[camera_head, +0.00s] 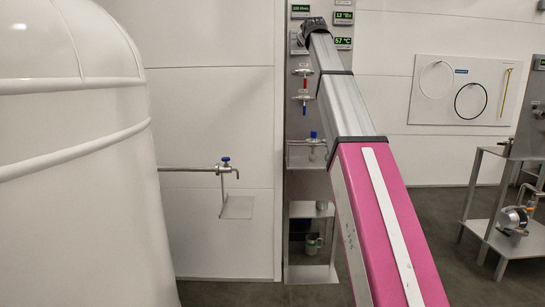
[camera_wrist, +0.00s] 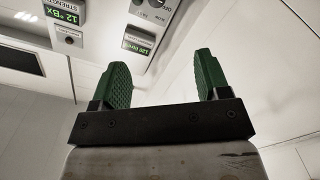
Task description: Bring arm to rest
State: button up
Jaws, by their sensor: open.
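My gripper (camera_wrist: 160,80) shows in the wrist view with two green ridged fingers set wide apart. It is open, and nothing is between the fingers. In the head view my pink and grey arm reaches up and away in front of a grey panel. The far end of the arm is near the top of that panel, and the fingers cannot be made out there. The wrist view shows panel displays (camera_wrist: 140,41) beyond the fingers.
A large white tank (camera_head: 75,160) fills the left. A pipe with a blue-handled valve (camera_head: 225,162) sticks out from it. The grey panel (camera_head: 300,130) carries red and blue valves and shelves. A metal stand (camera_head: 490,215) is at right. Hoses hang on a wall board (camera_head: 465,90).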

jog(key=s+d+f+m+g, duration=0.1)
jog(key=s+f+g, duration=0.15)
jog(key=f, duration=1.55)
jog(key=s+d+f+m+g, duration=0.1)
jog(key=s+f+g, duration=0.15)
jog(key=f, duration=1.45)
jog(key=s+f+m+g, duration=0.1)
jog(key=f+g, duration=0.2)
jog(key=f, duration=1.5)
jog(key=s+d+f+m+g, duration=0.1)
jog(key=s+f+g, duration=0.1)
jog(key=s+f, duration=0.7)
jog(key=s+d+f+m+g, duration=0.1)
jog(key=s+f+g, duration=0.35)
jog(key=f, duration=0.85)
jog(key=s+f+m+g, duration=0.1)
jog(key=s+f, duration=0.7)
jog(key=s, duration=0.2)
jog(key=s+f+g, duration=0.2)
jog(key=s+f, duration=0.5)
jog(key=s, duration=0.4)
jog(key=shift+s+f+m, duration=0.3)
jog(key=shift+f+m, duration=0.05)
jog(key=shift+m, duration=0.05)
